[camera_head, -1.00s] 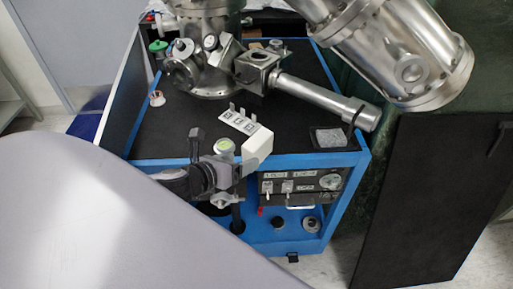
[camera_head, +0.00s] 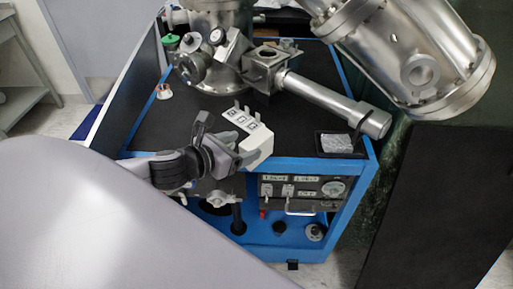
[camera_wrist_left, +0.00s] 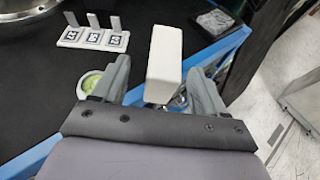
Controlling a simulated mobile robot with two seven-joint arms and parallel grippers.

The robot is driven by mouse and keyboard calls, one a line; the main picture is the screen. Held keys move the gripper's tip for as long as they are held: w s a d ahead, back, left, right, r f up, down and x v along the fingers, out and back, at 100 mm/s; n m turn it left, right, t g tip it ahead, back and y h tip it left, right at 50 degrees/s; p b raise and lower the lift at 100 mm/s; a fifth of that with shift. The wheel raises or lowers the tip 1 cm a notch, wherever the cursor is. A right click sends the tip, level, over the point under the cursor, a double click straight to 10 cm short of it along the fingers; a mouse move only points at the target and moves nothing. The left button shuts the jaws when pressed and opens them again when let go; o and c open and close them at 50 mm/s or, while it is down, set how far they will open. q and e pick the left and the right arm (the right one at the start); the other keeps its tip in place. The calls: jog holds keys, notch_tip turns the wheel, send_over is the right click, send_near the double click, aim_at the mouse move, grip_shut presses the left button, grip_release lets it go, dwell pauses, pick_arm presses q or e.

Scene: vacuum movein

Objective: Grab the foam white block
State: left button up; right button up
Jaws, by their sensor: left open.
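The white foam block (camera_head: 260,148) sits at the front edge of the black cart top, beside a white holder with square tags (camera_head: 244,121). My left gripper (camera_head: 226,146) is open at the block's left side and hides part of it. In the left wrist view the block (camera_wrist_left: 165,52) stands upright between the two spread fingers of my left gripper (camera_wrist_left: 161,80), with gaps visible on both sides. The tagged holder (camera_wrist_left: 92,39) stands left of it there. My right gripper is not in view.
A steel vacuum chamber (camera_head: 215,65) with a long tube (camera_head: 325,100) stands behind on the cart. A dark tray with a silvery packet (camera_head: 336,143) lies at the right corner. A round green-faced part (camera_wrist_left: 90,84) is beside the left finger. Blue frame edges (camera_head: 300,164) bound the front.

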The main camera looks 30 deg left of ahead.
aim_at(254, 141)
pick_arm(q)
jog(key=shift+w+d+f, duration=0.1)
jog(key=shift+w+d, duration=0.1)
jog(key=shift+w, duration=0.45)
jog(key=shift+w+d+f, duration=0.1)
jog(key=shift+w+d, duration=0.15)
jog(key=shift+w, duration=0.45)
jog(key=shift+w+d+f, duration=0.1)
jog(key=shift+w+d, duration=0.1)
jog(key=shift+w, duration=0.45)
jog(key=shift+w+d+f, duration=0.1)
jog(key=shift+w+f, duration=0.2)
jog(key=shift+w, duration=0.35)
jog(key=c, duration=1)
